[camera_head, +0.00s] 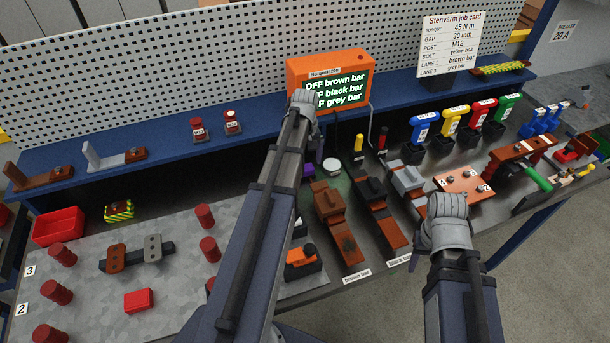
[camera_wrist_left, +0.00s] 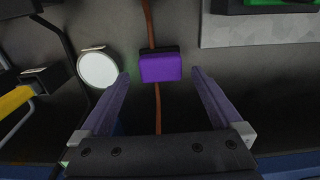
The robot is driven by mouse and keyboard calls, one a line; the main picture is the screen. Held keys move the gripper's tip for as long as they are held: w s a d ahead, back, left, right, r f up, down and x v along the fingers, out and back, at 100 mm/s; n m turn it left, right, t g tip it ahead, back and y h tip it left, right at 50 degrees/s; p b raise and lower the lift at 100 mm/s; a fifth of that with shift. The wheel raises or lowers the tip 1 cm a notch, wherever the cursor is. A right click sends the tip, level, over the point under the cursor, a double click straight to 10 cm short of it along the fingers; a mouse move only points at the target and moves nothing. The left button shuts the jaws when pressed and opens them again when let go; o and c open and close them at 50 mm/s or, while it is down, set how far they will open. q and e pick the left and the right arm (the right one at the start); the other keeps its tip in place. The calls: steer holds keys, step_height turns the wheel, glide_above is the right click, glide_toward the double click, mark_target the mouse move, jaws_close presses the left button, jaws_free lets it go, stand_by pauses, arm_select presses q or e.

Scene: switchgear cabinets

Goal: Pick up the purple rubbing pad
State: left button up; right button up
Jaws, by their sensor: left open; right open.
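The purple rubbing pad (camera_wrist_left: 160,67) lies on the dark bench top in the left wrist view, with a brown strip running past it. In the head view a small purple part of it (camera_head: 308,170) shows beside my left arm, which hides the rest. My left gripper (camera_wrist_left: 160,74) is open, its two fingers on either side of the pad with gaps; whether they are down at its height I cannot tell.
A round white disc (camera_wrist_left: 98,69) sits close to the pad. An orange display box (camera_head: 330,75) stands behind on the blue shelf. Bar clamps (camera_head: 330,205) and coloured-handled tools (camera_head: 425,127) crowd the bench to the right. A grey mat with red parts (camera_head: 138,300) lies left.

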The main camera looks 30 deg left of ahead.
mark_target(305, 167)
arm_select(q)
step_height(305, 167, down, 4)
steer(key=b, duration=0.2)
steer(key=shift+s+r+b, duration=0.1)
steer(key=shift+r+b, duration=0.1)
steer(key=shift+b, duration=0.15)
steer(key=shift+r, duration=0.1)
steer(key=c, duration=1.3)
